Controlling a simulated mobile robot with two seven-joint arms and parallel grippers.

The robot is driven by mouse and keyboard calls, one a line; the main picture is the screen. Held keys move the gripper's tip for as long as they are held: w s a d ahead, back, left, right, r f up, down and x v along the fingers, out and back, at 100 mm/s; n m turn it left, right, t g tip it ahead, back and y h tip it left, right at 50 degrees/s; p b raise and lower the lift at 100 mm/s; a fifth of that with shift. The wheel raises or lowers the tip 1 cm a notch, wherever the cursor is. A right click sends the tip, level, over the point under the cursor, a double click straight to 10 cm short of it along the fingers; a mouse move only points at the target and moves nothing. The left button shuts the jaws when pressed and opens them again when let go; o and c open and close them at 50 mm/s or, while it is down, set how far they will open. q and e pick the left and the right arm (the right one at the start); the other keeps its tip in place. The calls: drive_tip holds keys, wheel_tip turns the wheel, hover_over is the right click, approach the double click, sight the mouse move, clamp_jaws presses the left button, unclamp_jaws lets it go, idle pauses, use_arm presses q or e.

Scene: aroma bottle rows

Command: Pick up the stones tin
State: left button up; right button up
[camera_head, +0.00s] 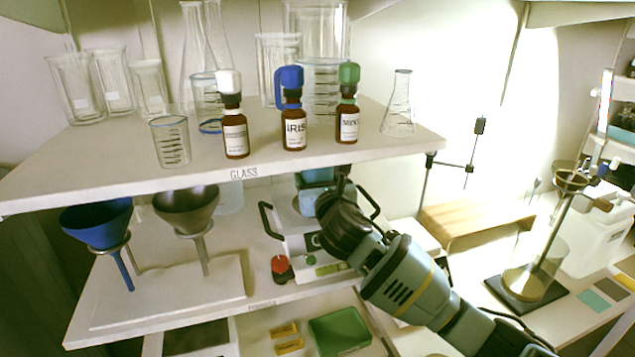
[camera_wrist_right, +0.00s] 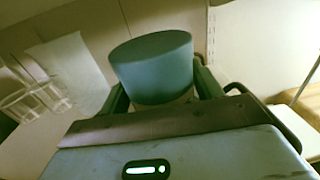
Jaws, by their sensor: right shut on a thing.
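A teal round tin (camera_wrist_right: 152,62) sits between the two fingers of my right gripper (camera_wrist_right: 162,88) in the right wrist view. The gripper is shut on its sides. No label shows on it, so I cannot read whether it says stones. In the head view the teal tin (camera_head: 316,175) shows partly below the front edge of the upper shelf, beside my right gripper (camera_head: 336,180). The shelf and gripper hide part of it. I cannot tell whether its base is lifted or resting. My left gripper is not in view.
The upper shelf (camera_head: 100,160) overhangs close above, bearing three brown bottles and several glass vessels. A white device with black handles (camera_head: 292,243) stands below the gripper. Blue (camera_head: 97,224) and dark (camera_head: 186,209) funnels stand left. A wooden stand (camera_head: 478,218) is right.

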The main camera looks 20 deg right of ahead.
drive_tip(key=shift+r, duration=0.45)
drive_tip(key=s, duration=1.8)
drive_tip(key=shift+a+r, duration=0.35)
drive_tip(key=shift+r, duration=0.05)
